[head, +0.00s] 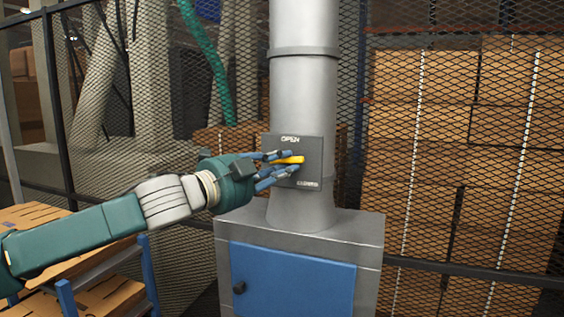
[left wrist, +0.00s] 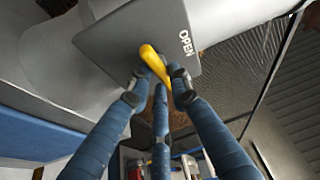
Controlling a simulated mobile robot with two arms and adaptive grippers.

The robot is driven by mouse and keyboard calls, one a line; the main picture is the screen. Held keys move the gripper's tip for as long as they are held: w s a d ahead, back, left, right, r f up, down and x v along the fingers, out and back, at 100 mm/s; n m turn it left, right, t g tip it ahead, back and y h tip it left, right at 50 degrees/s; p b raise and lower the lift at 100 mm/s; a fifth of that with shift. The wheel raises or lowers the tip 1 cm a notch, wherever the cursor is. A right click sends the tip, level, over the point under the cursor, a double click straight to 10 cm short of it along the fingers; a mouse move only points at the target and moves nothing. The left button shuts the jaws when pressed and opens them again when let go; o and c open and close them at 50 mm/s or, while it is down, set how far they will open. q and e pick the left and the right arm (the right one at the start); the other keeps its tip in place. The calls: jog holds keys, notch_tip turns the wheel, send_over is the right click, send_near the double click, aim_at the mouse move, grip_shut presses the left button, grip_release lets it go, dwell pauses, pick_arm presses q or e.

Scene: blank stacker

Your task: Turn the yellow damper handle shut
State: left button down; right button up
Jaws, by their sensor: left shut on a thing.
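The yellow damper handle (head: 290,160) sits on a dark square plate (head: 312,152) on the grey vertical duct. The plate reads OPEN at its top and has a second, smaller word near its lower right. In the head view the handle lies nearly horizontal. My left gripper (head: 283,165) reaches in from the left with its blue fingers closed around the handle. In the left wrist view the handle (left wrist: 155,62) shows between the fingertips (left wrist: 158,78), with the OPEN end of the plate to the right. My right gripper is not in view.
The duct (head: 303,90) rises from a grey cabinet with a blue door (head: 292,282) and a dark knob. A wire mesh fence stands behind, with stacked cardboard boxes (head: 430,160) at the right. A blue-framed rack (head: 68,297) with flat cardboard stands at the lower left.

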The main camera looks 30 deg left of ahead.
pick_arm(q)
jog(key=shift+r+m+p, duration=0.15)
jog(key=shift+m+p, duration=0.15)
jog(key=shift+m, duration=0.3)
jog(key=c, duration=1.6)
grip_release()
jog(key=shift+d, duration=0.1)
jog(key=shift+s, duration=0.2)
jog(key=shift+s, duration=0.85)
jog(key=s, duration=0.3)
jog(key=s+a, duration=0.1)
jog(key=s, duration=0.1)
jog(key=shift+s, duration=0.3)
